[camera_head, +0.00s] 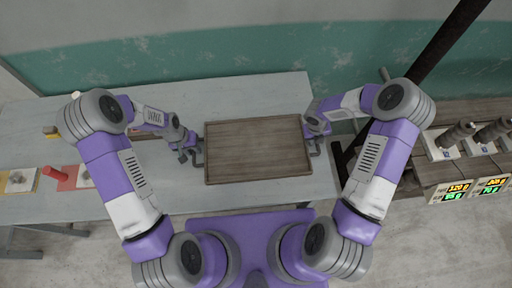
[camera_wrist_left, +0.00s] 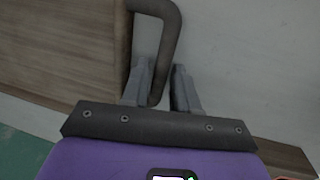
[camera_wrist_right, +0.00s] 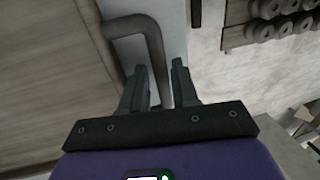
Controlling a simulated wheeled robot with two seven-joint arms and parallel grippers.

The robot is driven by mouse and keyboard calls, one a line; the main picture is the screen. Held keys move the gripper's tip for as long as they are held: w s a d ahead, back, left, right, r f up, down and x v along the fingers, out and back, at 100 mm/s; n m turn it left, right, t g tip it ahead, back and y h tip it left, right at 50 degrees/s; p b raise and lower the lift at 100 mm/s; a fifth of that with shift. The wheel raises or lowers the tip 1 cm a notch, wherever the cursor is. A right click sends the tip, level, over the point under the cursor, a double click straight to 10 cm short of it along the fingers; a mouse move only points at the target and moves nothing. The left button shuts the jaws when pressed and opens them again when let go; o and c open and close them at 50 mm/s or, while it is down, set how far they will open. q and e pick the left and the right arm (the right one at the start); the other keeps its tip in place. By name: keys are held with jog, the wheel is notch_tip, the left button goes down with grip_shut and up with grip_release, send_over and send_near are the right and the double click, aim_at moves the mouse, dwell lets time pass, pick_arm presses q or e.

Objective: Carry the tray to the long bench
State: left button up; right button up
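The tray (camera_head: 258,150) is a flat brown wooden rectangle with a raised rim and a dark bent handle at each short end. It is empty and lies level over the right end of the long pale grey bench (camera_head: 255,95); I cannot tell if its underside touches. My left gripper (camera_head: 192,153) is at the left handle; in the left wrist view that handle (camera_wrist_left: 172,40) runs between the two fingers, with a gap beside it. My right gripper (camera_head: 316,140) is at the right handle; in the right wrist view that handle (camera_wrist_right: 154,45) also passes between slightly parted fingers.
A red cylinder (camera_head: 55,172) and small cards stand on the bench at the left. A darker wooden bench (camera_head: 440,172) at the right carries stacked grey weights (camera_head: 455,136) and lit number displays (camera_head: 447,192). A dark post (camera_head: 445,40) slants above it. A teal wall is behind.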

pick_arm(q)
jog(key=shift+c, duration=0.4)
pick_arm(e)
jog(key=shift+c, duration=0.3)
pick_arm(q)
grip_shut()
pick_arm(e)
grip_shut()
dwell(0.5)
